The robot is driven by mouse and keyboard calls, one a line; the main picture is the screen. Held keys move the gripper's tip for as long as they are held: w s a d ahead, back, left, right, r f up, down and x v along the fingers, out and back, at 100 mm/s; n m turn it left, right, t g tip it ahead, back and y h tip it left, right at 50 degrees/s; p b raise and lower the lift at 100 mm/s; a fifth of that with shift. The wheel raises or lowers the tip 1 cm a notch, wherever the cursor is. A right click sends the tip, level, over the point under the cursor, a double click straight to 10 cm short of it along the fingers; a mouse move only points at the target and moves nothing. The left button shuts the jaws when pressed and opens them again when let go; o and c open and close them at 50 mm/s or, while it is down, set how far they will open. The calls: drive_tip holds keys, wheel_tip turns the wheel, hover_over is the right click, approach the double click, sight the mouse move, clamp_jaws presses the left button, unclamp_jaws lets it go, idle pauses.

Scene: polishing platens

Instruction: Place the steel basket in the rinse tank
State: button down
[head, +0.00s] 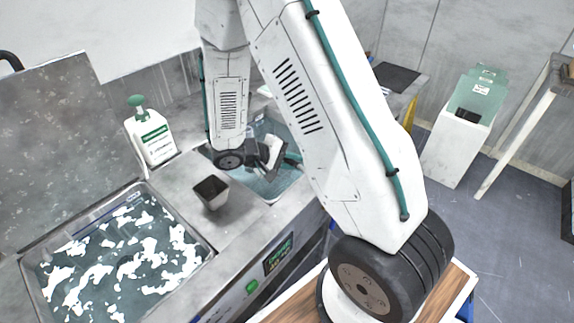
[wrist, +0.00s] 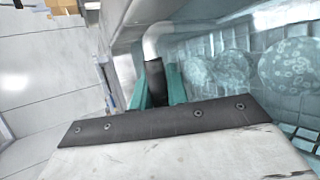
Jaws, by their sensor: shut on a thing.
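My gripper (wrist: 157,86) has its teal fingers closed around the black grip of a bent steel handle, which I take to be part of the steel basket (wrist: 160,34). To its right, a wire grid with several round, pale discs shows with a teal tint, as if under water. In the head view, my gripper (head: 272,155) is over the rinse tank (head: 270,190), a basin of teal water in the counter. My arm and gripper hide most of the basket there, so I cannot tell how deep it sits.
A larger tank (head: 120,262) with foamy water is at the left. A small dark open cup (head: 211,192) stands on the counter (head: 235,215) between the tanks. A white bottle with a green top (head: 150,137) stands behind. A white bin (head: 458,140) stands at the right.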

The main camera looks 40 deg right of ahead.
drive_tip(key=shift+f, duration=0.15)
drive_tip(key=c, duration=1.4)
unclamp_jaws()
drive_tip(key=shift+o, duration=0.2)
drive_tip(key=v, duration=1.2)
drive_tip(key=s+d+r+m+y, duration=0.15)
drive_tip(key=s+r+y, duration=0.45)
drive_tip(key=s+r, duration=0.6)
drive_tip(key=s+a+r+n+t+y, duration=0.1)
drive_tip(key=s+a+r+t+y, duration=0.3)
drive_tip(key=s+r, duration=0.4)
drive_tip(key=shift+s+a+n+y, duration=0.35)
drive_tip(key=shift+s+a+y, duration=0.35)
drive_tip(key=shift+s+a, duration=0.25)
